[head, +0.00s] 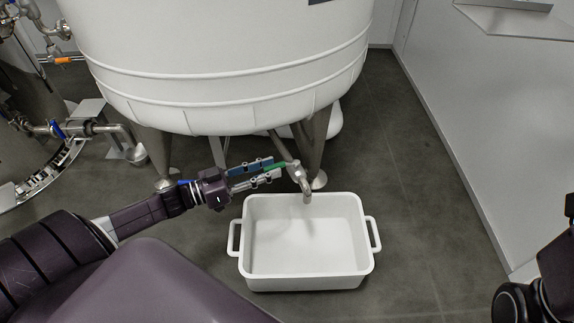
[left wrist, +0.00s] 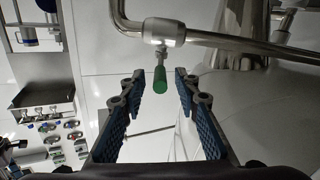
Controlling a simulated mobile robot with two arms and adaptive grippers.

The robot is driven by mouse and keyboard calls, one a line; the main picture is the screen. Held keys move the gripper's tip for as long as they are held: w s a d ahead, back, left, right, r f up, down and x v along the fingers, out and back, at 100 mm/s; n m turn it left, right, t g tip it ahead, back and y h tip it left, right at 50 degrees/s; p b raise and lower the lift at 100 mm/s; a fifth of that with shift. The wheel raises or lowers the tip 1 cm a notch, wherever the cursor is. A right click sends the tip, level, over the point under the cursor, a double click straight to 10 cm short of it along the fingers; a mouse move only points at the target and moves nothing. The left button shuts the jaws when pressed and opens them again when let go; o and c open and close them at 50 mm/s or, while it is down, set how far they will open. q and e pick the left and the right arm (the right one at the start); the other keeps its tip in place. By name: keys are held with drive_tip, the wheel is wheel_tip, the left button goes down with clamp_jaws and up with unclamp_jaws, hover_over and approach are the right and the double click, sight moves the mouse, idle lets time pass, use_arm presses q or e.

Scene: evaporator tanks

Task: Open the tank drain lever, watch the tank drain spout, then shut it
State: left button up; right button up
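The tank drain lever (head: 275,166) has a green grip on a silver valve under the white tank (head: 220,60). The metal drain spout (head: 305,186) bends down over a white tub (head: 367,262); no liquid shows leaving it. My left gripper (head: 262,171) is at the lever. In the left wrist view the green lever (left wrist: 160,80) lies between the two blue-padded fingertips of my left gripper (left wrist: 160,86), with a gap on each side. That gripper is open. My right gripper is not seen; only dark parts of mine show at the right edge.
The tub stands on the dark floor below the spout and looks empty. Tank legs (head: 313,150) stand just behind the spout. Pipes and another vessel (head: 30,150) are at the left. A pale wall (head: 490,130) bounds the right, with clear floor beside it.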

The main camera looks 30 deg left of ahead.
sight(281, 167)
use_arm(q)
drive_tip(key=b+x, duration=0.1)
drive_tip(key=x, duration=0.3)
drive_tip(key=shift+f+b, duration=0.15)
drive_tip(key=shift+b, duration=0.2)
drive_tip(key=shift+x, duration=0.8)
drive_tip(key=shift+c, duration=0.4)
clamp_jaws()
drive_tip(key=shift+d, duration=0.1)
